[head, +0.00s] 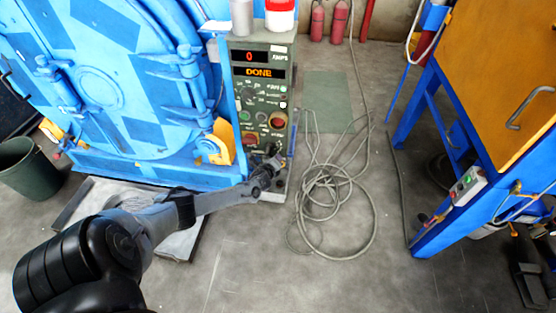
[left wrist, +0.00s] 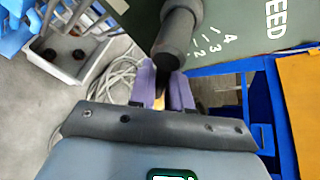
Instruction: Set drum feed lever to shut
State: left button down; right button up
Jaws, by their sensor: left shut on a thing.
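The drum feed lever shows in the left wrist view as a dark grey round hub (left wrist: 178,38) with a thin dark arm running down from it. It sits on the dark green panel beside the marks 1 to 4 and the word FEED. My left gripper (left wrist: 165,88) is shut on the lever's arm, and its fingers hide the lever's end. In the head view my left gripper (head: 273,165) is at the lower front of the control box (head: 262,110), where the lever is too small to make out.
The blue drum machine (head: 95,85) stands left of the box, its display reading DONE. A coiled grey hose (head: 338,205) lies on the floor to the right. A blue-framed cabinet with an orange front (head: 495,70) stands at the far right.

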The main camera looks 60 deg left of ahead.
pick_arm(q)
jog(key=c, duration=1.1)
grip_release()
jog(key=shift+c, duration=0.2)
jog(key=shift+s+d+r+p, duration=0.15)
jog(key=shift+r+p, duration=0.05)
jog(key=shift+p, duration=0.1)
jog(key=p+v, duration=0.6)
jog(key=v, duration=0.4)
jog(key=shift+s, duration=0.15)
